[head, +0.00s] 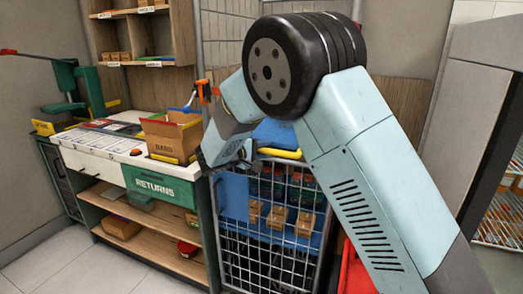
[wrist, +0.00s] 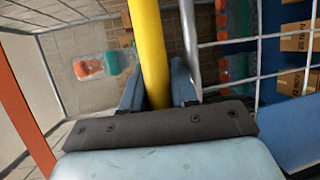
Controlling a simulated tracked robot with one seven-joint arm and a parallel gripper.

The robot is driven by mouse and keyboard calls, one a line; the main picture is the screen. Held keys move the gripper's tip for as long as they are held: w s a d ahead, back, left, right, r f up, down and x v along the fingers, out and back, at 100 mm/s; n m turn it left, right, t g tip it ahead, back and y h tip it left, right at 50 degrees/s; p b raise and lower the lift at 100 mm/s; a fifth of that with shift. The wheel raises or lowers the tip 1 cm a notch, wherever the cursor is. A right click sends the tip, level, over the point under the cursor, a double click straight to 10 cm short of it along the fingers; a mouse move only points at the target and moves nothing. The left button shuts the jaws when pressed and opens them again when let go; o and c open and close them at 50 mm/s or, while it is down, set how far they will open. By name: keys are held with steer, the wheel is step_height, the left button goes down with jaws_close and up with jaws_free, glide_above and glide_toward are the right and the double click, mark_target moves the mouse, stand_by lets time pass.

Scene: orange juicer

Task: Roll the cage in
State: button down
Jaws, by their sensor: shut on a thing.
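The wire cage (head: 235,197) stands in the middle of the head view, beside the right end of the returns counter. It has a mesh front, a blue panel, and bottles and small brown boxes inside. A yellow handle bar (head: 280,153) shows at its top, and it also crosses the wrist view (wrist: 152,45). My gripper (wrist: 158,82) is shut on this yellow bar, with one blue finger on each side. My arm hides part of the cage top in the head view.
The returns counter (head: 157,185) with shelves stands at the left, bearing a cardboard box (head: 175,135). A wooden wall shelf (head: 145,40) hangs above. A grey cabinet with racks (head: 465,100) is at the right. Tiled floor (head: 90,272) is clear at the lower left.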

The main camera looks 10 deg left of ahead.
steer(key=c, duration=1.2)
jaws_free()
steer(key=shift+w+d+f, duration=0.15)
steer(key=shift+w, duration=0.05)
steer(key=shift+c, duration=0.2)
steer(key=v, duration=1.4)
